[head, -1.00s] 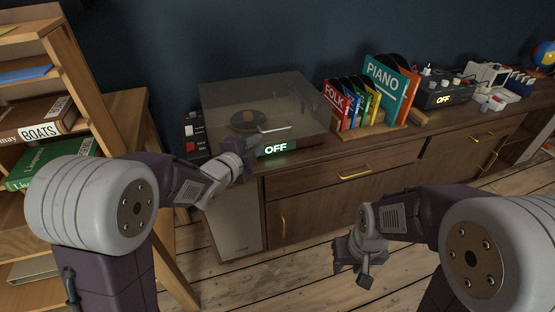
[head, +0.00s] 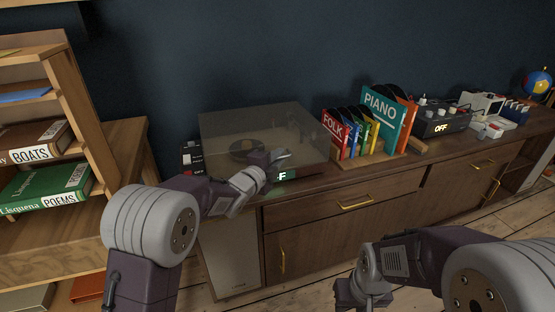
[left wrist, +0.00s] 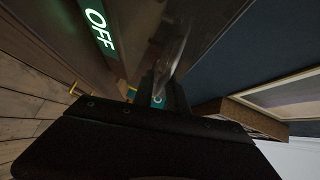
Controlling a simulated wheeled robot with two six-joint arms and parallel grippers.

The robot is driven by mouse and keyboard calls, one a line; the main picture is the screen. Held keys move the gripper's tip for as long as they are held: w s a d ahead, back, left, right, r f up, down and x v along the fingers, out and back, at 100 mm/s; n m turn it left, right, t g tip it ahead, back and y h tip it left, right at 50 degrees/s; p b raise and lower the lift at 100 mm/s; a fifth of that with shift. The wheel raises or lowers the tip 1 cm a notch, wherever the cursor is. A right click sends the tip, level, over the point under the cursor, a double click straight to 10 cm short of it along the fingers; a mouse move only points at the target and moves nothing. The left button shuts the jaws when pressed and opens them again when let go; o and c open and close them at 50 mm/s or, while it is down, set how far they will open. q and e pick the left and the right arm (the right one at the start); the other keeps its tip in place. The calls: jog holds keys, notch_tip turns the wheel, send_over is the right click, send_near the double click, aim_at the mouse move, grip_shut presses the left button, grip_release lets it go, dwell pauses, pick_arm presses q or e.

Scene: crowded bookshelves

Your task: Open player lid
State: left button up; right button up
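The record player (head: 246,149) stands on the wooden cabinet under a smoky see-through lid (head: 225,122), which looks closed. Its lit OFF sign is partly hidden behind my left gripper in the head view and shows whole in the left wrist view (left wrist: 100,28). My left gripper (head: 280,157) is at the front of the lid, where the lid handle was seen before; the handle is now hidden. In the left wrist view, dark fingers (left wrist: 163,92) show close to the glossy lid; I cannot tell whether they touch or grip it. My right gripper (head: 360,292) hangs low in front of the cabinet, away from the player.
Record sleeves (head: 385,115) in a wooden rack stand right of the player, with a mixer-like device (head: 440,120) beyond. A small dark box (head: 191,154) is left of the player. A bookshelf (head: 70,90) stands at the left. The dark wall is behind.

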pick_arm(q)
grip_shut()
dwell(1.4)
